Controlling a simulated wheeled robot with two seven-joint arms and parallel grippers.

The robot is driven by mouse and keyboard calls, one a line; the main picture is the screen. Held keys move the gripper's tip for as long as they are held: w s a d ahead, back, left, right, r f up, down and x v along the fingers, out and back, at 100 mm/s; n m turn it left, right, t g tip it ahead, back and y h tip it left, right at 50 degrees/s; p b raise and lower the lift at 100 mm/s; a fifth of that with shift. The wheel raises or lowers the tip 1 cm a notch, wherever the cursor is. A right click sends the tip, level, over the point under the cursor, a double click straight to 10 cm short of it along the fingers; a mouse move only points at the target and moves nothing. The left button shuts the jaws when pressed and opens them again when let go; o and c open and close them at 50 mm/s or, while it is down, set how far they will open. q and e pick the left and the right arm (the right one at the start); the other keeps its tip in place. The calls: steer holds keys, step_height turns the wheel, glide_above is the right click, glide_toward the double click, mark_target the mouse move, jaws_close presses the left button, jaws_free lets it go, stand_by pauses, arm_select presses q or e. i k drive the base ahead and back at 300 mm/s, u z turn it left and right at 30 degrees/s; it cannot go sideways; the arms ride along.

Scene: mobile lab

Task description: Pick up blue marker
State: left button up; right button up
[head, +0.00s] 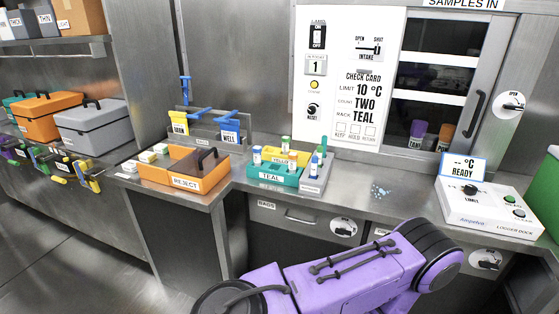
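No object here can be surely told as the blue marker. A slim upright blue-green piece (324,144) stands at the back of a small grey holder (315,183) on the counter, and it could be a marker; it is too small to be certain. Neither of my grippers shows in the head view. A purple arm of mine crosses the bottom of the picture, well in front of the holder.
Left of the holder stand a teal rack (272,174) with tubes and an orange REJECT tray (186,168). A logger dock (490,208) is at right. Pale bits (380,191) lie on the otherwise clear counter between.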

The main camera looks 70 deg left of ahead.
mark_target(314, 159)
steer(key=z, duration=0.05)
steer(key=k, duration=0.1)
steer(key=u, duration=1.3)
